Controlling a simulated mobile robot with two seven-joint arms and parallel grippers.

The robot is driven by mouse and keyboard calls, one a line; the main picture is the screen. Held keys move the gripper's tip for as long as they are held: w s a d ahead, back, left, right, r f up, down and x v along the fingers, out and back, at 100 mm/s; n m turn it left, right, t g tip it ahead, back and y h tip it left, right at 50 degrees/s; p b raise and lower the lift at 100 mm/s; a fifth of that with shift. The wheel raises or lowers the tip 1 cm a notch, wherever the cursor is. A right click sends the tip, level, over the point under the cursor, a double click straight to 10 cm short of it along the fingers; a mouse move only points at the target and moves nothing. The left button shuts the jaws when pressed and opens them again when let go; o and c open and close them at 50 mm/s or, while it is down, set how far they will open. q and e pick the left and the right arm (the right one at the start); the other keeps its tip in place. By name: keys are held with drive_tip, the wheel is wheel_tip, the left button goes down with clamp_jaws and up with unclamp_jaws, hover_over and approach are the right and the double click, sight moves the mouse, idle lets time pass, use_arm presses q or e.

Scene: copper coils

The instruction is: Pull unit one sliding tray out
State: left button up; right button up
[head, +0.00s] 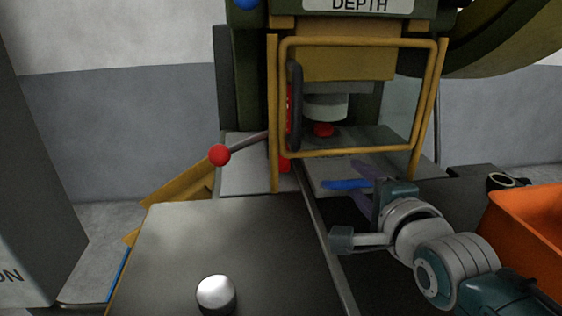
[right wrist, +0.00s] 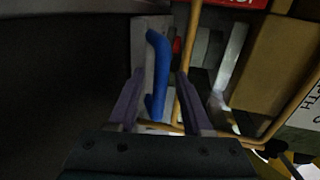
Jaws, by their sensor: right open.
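The sliding tray (head: 372,142) is a grey plate low inside the press, behind the yellow guard frame. A blue bar handle (head: 342,184) sits at its front. My right gripper (head: 356,183) is open at the handle, its purple fingers on either side of it. In the right wrist view the blue handle (right wrist: 158,70) stands between the two open fingers (right wrist: 160,78), with gaps showing on both sides. Whether a finger touches it cannot be told. A red piece (head: 323,130) shows under the grey press ram. My left gripper is not in view.
The yellow guard frame (head: 362,41) stands just above and behind the gripper. A lever with a red ball (head: 219,155) sticks out left. A grey table (head: 190,246) with a silver knob (head: 216,293) fills the front. An orange bin (head: 530,222) is at right.

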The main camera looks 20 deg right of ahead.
drive_tip(key=shift+c, duration=0.3)
clamp_jaws()
idle(1.0)
